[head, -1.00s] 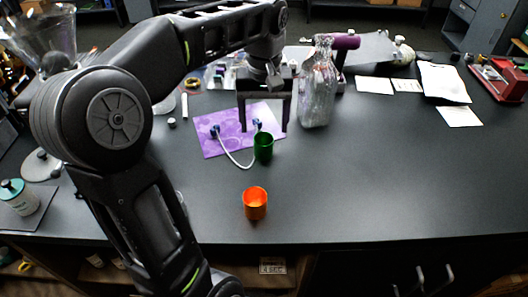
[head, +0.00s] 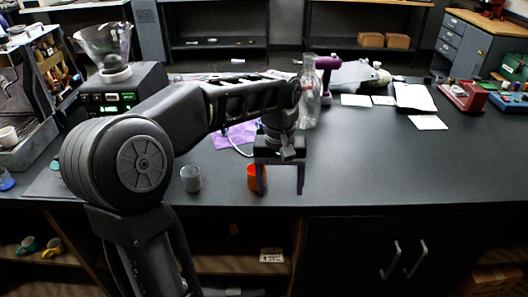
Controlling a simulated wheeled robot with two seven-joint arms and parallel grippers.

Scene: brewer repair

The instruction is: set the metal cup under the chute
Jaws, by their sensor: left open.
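A small grey metal cup (head: 191,179) stands upright near the front edge of the table, left of my left gripper. My left gripper (head: 281,186) is open and empty, with its fingers pointing down near the front edge. Its left finger overlaps an orange cup (head: 251,178) in the picture; I cannot tell if they touch. A grinder (head: 148,82) with a clear hopper (head: 103,45) and a lit green display stands at the far left. Its chute cannot be made out, as my left arm covers the grinder's lower part. My right gripper is not in view.
A clear bottle (head: 311,95) and a purple-handled tool (head: 327,65) stand behind my gripper. A purple mat (head: 240,134) is partly hidden by my arm. An espresso machine (head: 22,110) is at the left. The table's right front is clear; papers (head: 415,97) lie behind.

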